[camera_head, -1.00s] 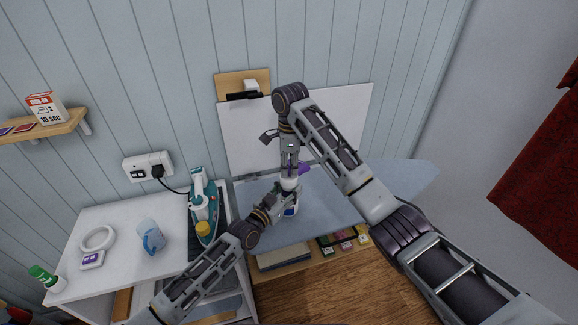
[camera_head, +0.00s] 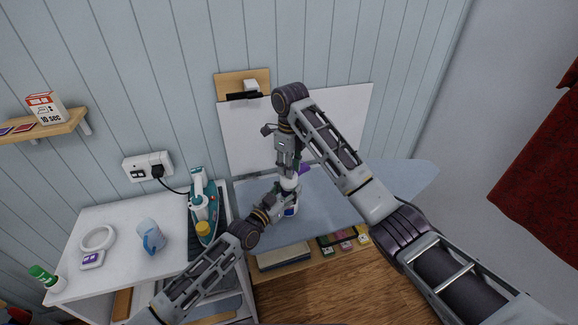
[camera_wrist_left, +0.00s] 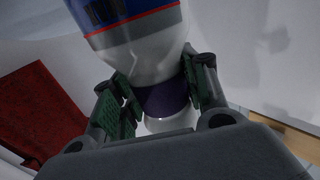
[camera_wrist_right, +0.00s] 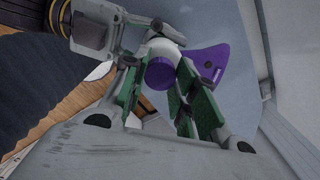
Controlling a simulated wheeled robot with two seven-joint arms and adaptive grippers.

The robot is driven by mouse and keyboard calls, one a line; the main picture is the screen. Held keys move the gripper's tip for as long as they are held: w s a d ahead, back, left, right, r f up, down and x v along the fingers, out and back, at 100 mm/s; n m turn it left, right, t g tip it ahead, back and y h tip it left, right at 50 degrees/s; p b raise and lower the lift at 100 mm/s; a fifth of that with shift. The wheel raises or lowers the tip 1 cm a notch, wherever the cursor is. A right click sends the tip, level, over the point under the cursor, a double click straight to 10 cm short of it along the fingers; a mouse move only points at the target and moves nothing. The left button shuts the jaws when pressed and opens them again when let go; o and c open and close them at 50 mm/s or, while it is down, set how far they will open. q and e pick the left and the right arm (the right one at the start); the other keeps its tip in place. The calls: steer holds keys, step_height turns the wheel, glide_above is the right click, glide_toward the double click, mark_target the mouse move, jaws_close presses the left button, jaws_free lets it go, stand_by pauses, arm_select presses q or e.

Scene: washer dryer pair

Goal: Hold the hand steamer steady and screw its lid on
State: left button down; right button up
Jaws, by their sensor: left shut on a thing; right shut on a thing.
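The hand steamer (camera_head: 291,211) stands upright above the blue-grey board, white with a blue band low on its body. Its purple part (camera_head: 305,169) juts to the right; it also shows in the right wrist view (camera_wrist_right: 208,63). My left gripper (camera_head: 283,193) is shut on the steamer. In the left wrist view its green-padded fingers flank a purple band (camera_wrist_left: 165,98) on the white body. My right gripper (camera_head: 289,169) points down from above, shut on the round purple lid (camera_wrist_right: 160,73), at the steamer's top. Whether the lid's underside touches the steamer is hidden.
The blue-grey board (camera_head: 390,183) is mostly clear to the right. A white panel (camera_head: 340,120) stands behind. Small boxes (camera_head: 345,240) lie below.

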steer(key=o, duration=0.6)
steer(key=shift+o, duration=0.2)
steer(key=shift+r, duration=0.15)
steer(key=shift+r, duration=2.1)
steer(key=shift+r, duration=0.1)
steer(key=shift+c, duration=0.3)
